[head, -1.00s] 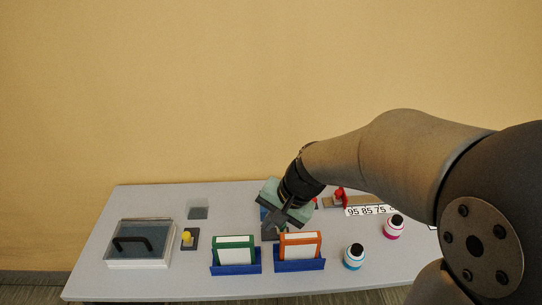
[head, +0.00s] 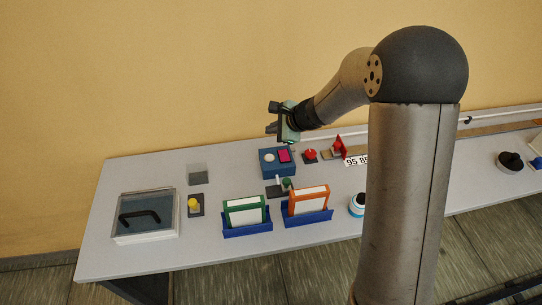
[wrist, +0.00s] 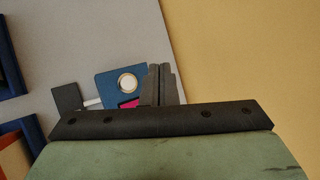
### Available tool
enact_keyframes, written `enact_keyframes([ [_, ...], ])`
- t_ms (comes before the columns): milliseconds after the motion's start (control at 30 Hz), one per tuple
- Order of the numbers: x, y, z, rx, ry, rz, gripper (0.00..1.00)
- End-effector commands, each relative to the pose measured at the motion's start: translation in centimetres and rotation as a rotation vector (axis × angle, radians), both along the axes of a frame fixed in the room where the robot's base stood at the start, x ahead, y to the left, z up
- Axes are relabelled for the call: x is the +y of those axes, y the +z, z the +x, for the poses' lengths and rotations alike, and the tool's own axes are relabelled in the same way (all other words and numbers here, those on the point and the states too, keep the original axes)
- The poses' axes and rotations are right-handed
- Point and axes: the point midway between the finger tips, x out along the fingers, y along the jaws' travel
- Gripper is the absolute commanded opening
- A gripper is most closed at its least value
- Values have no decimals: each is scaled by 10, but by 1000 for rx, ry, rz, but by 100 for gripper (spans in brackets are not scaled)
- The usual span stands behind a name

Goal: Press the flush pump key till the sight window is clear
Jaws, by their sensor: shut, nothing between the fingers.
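A blue box (head: 268,165) stands near the table's back edge. Its top has a round white key (head: 269,157) and a magenta sight window (head: 284,156). In the wrist view the blue box (wrist: 112,78) shows its white key (wrist: 127,83) clear of the fingers. The window (wrist: 128,104) is partly hidden there by my gripper. My gripper (head: 271,128) is raised above and behind the box, apart from it. Its fingers (wrist: 158,68) are shut together and empty in the wrist view.
A red button (head: 310,155) and a red flap (head: 340,146) stand right of the box. A small black stand with a green knob (head: 287,183) is in front. Green (head: 245,210) and orange (head: 309,200) cartridges sit in blue holders. A lidded tray (head: 146,216) is at left.

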Motion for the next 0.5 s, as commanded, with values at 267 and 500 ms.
enact_keyframes([
  [267, 0, -10, 0, 0, 1, -1, 0],
  [500, 0, -39, -1, 2, 2, -1, 0],
])
